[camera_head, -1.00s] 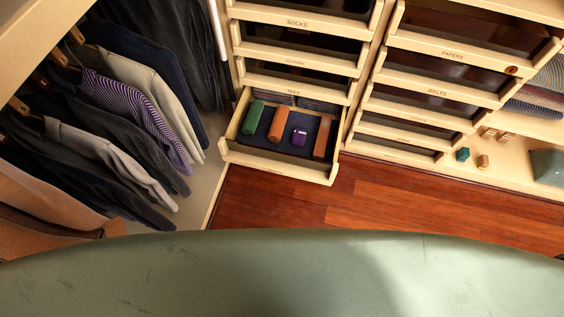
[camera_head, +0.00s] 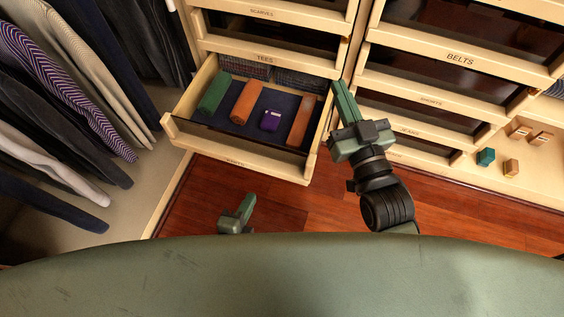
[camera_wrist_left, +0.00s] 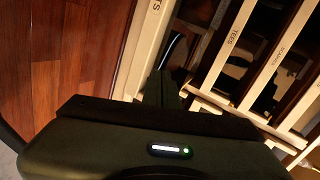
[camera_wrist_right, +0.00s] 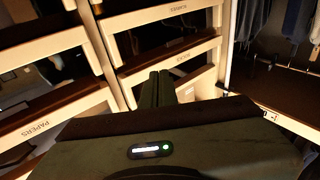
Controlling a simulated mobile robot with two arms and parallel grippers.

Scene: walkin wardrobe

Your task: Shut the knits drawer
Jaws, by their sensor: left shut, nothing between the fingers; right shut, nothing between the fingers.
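The open drawer (camera_head: 240,156) is the pulled-out one below the drawer labelled TEES, in the left column; its own label is too small to read. It holds green and orange rolls (camera_head: 246,102), a small purple item (camera_head: 271,120) and folded grey cloth at the back. My left gripper (camera_head: 246,203) is shut and empty, low in front of the drawer front, apart from it. My right gripper (camera_head: 342,88) is shut and empty beside the drawer's right side; I cannot tell if it touches. The left wrist view shows the drawer front edge (camera_wrist_left: 143,50) near the left fingers.
Closed drawers, one labelled BELTS (camera_head: 460,58), fill the column to the right. Hanging clothes (camera_head: 60,90) line the left. Red wooden floor (camera_head: 290,215) lies clear in front.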

